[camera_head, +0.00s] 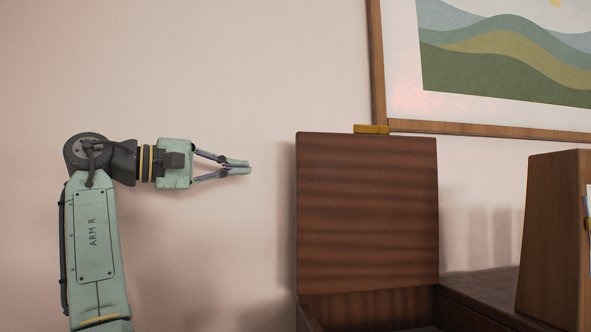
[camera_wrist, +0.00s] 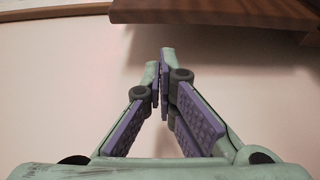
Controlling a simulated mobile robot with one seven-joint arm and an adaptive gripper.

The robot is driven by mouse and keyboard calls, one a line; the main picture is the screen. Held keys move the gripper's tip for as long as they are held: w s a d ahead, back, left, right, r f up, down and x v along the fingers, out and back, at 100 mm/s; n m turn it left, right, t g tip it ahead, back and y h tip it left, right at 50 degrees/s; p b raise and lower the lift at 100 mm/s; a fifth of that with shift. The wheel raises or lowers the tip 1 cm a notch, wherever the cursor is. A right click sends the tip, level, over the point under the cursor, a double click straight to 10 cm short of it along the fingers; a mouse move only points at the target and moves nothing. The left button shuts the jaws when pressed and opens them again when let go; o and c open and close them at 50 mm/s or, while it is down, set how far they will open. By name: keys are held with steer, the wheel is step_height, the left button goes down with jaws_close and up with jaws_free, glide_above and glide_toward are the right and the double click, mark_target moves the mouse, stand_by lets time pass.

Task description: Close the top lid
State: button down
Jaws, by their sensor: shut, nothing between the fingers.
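The top lid (camera_head: 367,215) is a dark brown wooden panel standing raised and roughly upright at the right of the head view. A small brass-coloured tab (camera_head: 371,129) shows at its top edge. Below it is the wooden body (camera_head: 470,306) that it belongs to, only partly in view. My gripper (camera_head: 250,167) is to the left of the lid, apart from it, pointing right at about the height of its upper part. Its fingers are together and empty. In the wrist view my fingertips (camera_wrist: 161,58) meet below a dark wooden edge (camera_wrist: 215,14), probably the lid's.
A pale wall (camera_head: 250,60) stands behind everything. A wood-framed landscape picture (camera_head: 500,60) hangs above and right of the lid. A brown wooden block-like object (camera_head: 550,235) stands at the far right. The space between my gripper and the lid looks clear.

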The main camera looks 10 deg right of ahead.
steer(key=shift+p+x, duration=0.9)
steer(key=shift+x, duration=4.1)
steer(key=shift+s, duration=0.15)
